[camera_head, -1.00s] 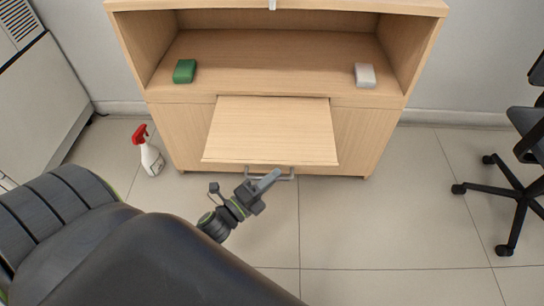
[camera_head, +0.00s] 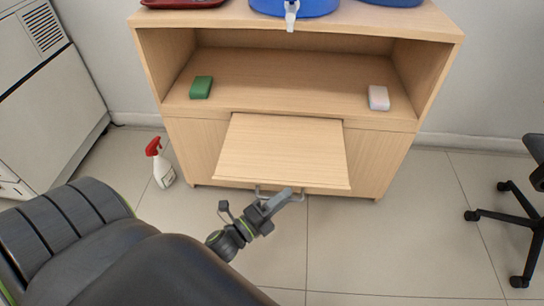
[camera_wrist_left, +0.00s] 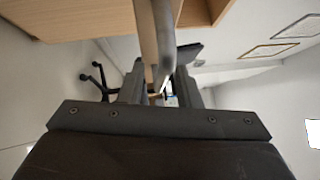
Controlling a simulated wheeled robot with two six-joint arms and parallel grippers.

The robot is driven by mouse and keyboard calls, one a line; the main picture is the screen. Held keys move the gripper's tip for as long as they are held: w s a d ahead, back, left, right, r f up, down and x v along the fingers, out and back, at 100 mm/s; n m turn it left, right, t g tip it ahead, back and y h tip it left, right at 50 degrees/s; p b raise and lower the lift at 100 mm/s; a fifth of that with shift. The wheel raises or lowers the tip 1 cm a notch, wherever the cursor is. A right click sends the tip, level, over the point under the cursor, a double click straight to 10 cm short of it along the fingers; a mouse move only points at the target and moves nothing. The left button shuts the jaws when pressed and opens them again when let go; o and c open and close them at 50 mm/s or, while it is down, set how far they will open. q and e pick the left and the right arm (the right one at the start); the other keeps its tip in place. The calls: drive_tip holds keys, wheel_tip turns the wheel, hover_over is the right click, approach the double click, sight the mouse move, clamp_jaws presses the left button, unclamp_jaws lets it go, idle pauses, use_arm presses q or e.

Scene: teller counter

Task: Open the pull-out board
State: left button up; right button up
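The pull-out board (camera_head: 282,150) is a light wood panel sticking out from the front of the wooden cabinet (camera_head: 185,140), below its open shelf. A grey bar handle (camera_head: 259,191) shows under the board's front edge. My left gripper (camera_head: 284,197) is at this handle. In the left wrist view the handle (camera_wrist_left: 164,35) runs between the two fingers of my left gripper (camera_wrist_left: 161,82), which look shut on it; the exact contact is hard to see. My right gripper is not in view.
A green block (camera_head: 201,88) and a pale block (camera_head: 378,97) lie on the shelf. Blue containers (camera_head: 305,8) and a red tray (camera_head: 180,3) are on top. A spray bottle (camera_head: 162,168) stands on the floor at left, an office chair (camera_head: 510,215) at right. The floor in front is clear.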

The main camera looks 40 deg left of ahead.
use_arm(q)
drive_tip(key=shift+s, duration=0.1)
